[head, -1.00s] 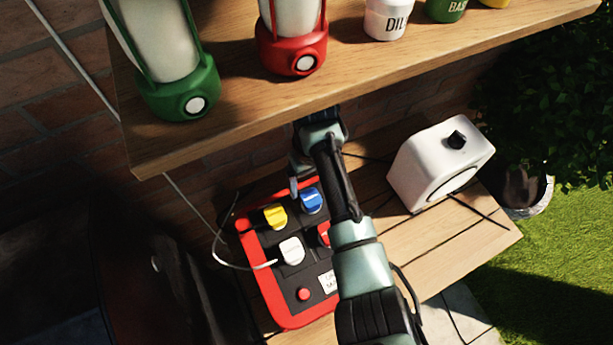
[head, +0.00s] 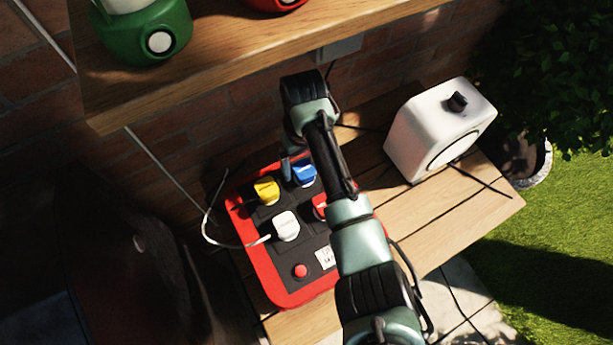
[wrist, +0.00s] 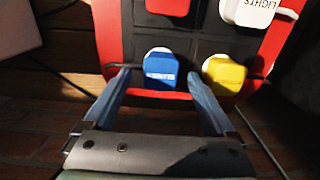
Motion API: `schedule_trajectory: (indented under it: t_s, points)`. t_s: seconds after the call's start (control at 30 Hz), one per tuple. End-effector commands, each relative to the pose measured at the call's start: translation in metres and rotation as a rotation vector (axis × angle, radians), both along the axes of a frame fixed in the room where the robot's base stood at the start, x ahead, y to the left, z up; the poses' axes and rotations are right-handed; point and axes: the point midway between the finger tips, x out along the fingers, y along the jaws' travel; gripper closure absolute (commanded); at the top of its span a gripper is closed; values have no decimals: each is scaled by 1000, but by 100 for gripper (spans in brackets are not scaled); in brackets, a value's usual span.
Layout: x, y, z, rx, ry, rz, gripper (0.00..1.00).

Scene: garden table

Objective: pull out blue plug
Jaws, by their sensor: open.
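The blue plug (head: 304,174) sits in the far row of the red and black power strip (head: 243,219), beside the yellow plug (head: 266,189). In the wrist view the blue plug (wrist: 161,70) stands upright in its socket, with a label on its face. My gripper (wrist: 158,76) is open there, its two blue-grey fingers apart. The left finger is left of the blue plug and the right finger lies between it and the yellow plug (wrist: 224,74). I cannot tell whether either finger touches. In the head view my arm hides part of the strip.
A white plug (head: 285,226) with a cord, a partly hidden red plug (head: 320,205) and a red button (head: 300,271) are on the strip. A white speaker-like box (head: 432,131) stands to the right. A wooden shelf (head: 230,62) with lanterns overhangs the back.

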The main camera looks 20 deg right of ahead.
Motion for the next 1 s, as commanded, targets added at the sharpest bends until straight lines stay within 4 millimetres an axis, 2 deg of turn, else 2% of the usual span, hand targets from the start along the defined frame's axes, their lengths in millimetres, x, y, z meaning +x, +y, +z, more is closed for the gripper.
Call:
schedule_trajectory:
  t_s: [0.03, 0.1, 0.27, 1.0]
  points:
    - [0, 1, -12, 2, 2, 0, 10]
    - [0, 1, -21, 3, 3, 1, 10]
    - [0, 0, -32, 1, 1, 1, 10]
    - [0, 1, -32, 2, 0, 1, 10]
